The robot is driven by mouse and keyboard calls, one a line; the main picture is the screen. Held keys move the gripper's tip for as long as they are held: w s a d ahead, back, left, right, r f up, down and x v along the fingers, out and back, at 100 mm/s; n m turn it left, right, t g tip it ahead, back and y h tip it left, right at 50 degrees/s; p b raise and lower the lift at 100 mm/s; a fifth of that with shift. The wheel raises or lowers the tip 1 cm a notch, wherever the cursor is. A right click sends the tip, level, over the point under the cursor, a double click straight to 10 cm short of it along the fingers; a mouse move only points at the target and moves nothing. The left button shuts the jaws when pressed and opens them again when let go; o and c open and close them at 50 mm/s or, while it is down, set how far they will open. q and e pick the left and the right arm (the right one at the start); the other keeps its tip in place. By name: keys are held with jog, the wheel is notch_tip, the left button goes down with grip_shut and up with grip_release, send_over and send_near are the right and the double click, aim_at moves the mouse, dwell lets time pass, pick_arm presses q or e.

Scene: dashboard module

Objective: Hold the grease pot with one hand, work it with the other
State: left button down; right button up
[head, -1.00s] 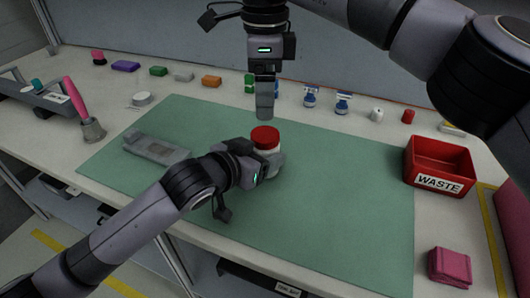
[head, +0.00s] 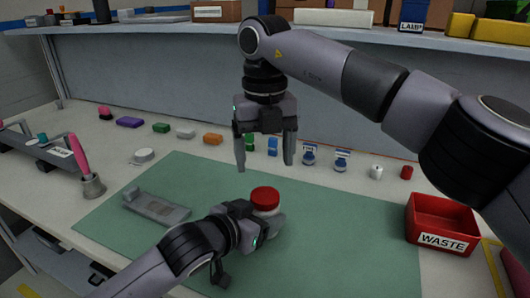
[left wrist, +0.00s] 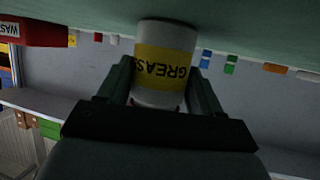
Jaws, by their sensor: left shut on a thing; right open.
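The grease pot (head: 266,211) is white with a red lid (head: 265,195) and stands upright on the green mat (head: 335,235). In the left wrist view the pot (left wrist: 165,60) appears upside down, with a yellow label reading GREASE. My left gripper (head: 258,226) is shut around the pot's body from the left, low near the mat. My right gripper (head: 264,166) points down above the pot, open and empty. Its fingers hang apart to either side of the lid, with their tips still above it. The lid is clear of them.
A red WASTE bin (head: 441,222) stands at the right. A grey bracket (head: 155,207) lies on the mat's left. Small bottles (head: 309,153) and coloured blocks line the back. A pink-handled brush (head: 85,168) stands at the left. The mat right of the pot is clear.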

aim_at(265, 195)
jog(key=m, duration=1.1)
jog(key=shift+m, duration=0.4)
jog(key=shift+f, duration=4)
